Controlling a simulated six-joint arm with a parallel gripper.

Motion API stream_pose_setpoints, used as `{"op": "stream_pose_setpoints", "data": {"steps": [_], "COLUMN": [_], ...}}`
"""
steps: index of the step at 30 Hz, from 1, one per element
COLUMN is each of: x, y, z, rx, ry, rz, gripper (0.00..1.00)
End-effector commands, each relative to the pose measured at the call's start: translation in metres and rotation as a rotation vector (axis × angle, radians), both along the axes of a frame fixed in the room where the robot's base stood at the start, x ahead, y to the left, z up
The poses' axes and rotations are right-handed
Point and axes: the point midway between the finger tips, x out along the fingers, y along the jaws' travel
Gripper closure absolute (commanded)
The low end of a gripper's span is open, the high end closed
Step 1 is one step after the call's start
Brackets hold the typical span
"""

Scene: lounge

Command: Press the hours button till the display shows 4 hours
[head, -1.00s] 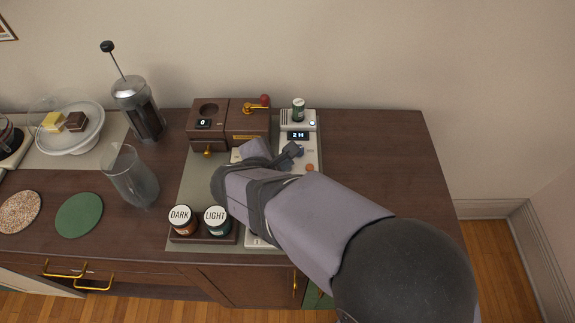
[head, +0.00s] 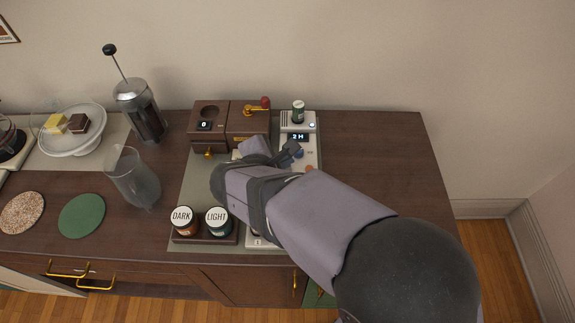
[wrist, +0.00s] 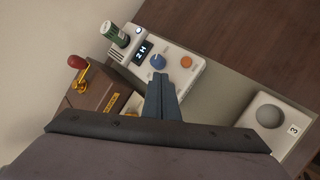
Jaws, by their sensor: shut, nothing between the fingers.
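The white control unit (wrist: 182,68) shows in the wrist view, with a dark display (wrist: 144,51) that reads "2 H". The display (head: 298,137) reads the same in the head view. A blue button (wrist: 158,61) sits beside the display, and an orange button (wrist: 159,79) lies close to my fingers. The buttons' labels are too small to read. In the head view my gripper (head: 294,152) is just below the display. I cannot tell whether the fingertips touch anything.
A small green jar (head: 298,112) stands at the unit's back. A brown wooden grinder box (head: 208,135) is to the left. Jars marked DARK (head: 182,220) and LIGHT (head: 217,221) stand in front. The counter to the right (head: 375,160) is clear.

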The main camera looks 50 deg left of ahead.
Motion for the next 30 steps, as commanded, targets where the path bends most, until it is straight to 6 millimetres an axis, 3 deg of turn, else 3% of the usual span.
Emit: {"op": "stream_pose_setpoints", "data": {"steps": [8,22,30], "x": [0.000,0.000,0.000], "y": [0.000,0.000,0.000], "z": [0.005,0.045,0.051], "rx": [0.001,0.001,0.000], "ry": [0.000,0.000,0.000], "rz": [0.000,0.000,0.000], "gripper": [1.00,1.00,1.00]}}
